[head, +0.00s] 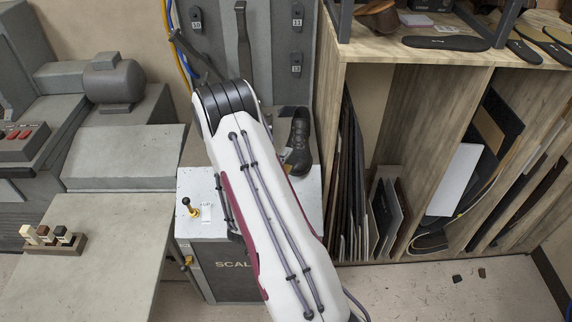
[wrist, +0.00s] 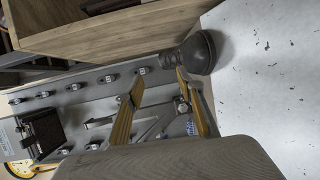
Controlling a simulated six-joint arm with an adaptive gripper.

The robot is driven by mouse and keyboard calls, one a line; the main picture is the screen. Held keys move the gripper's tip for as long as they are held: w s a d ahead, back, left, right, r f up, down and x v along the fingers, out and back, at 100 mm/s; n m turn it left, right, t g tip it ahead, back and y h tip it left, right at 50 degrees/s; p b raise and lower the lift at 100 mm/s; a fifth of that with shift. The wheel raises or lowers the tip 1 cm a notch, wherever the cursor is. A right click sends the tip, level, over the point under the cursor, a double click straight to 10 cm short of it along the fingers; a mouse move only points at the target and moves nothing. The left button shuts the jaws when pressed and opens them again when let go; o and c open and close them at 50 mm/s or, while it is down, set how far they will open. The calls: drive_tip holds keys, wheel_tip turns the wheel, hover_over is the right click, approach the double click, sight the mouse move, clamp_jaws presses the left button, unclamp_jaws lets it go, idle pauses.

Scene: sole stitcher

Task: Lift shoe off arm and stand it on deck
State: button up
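A dark brown shoe (head: 299,142), a laced boot, shows in the head view just right of my arm, shaft up and toe towards the camera. My arm covers part of it and whatever bears it. In the wrist view a dark rounded form (wrist: 198,52), probably the shoe's toe, lies beyond the right finger. My gripper (wrist: 160,78) is open, its two yellowish fingers well apart with nothing clearly between them. It is hidden behind my arm in the head view. The pale deck (head: 195,222) tops the grey machine. The stitcher's arm cannot be made out.
A small brass-coloured lever (head: 192,209) stands on the deck. A wooden rack (head: 425,66) with upright sheets rises close on the right. A grey panel with numbered hooks (head: 281,40) stands behind. At left are a grey bench (head: 110,235) and a small wooden block holder (head: 55,243).

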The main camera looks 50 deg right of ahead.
drive_tip(key=o, duration=0.5)
drive_tip(key=shift+o, duration=0.2)
idle(0.3)
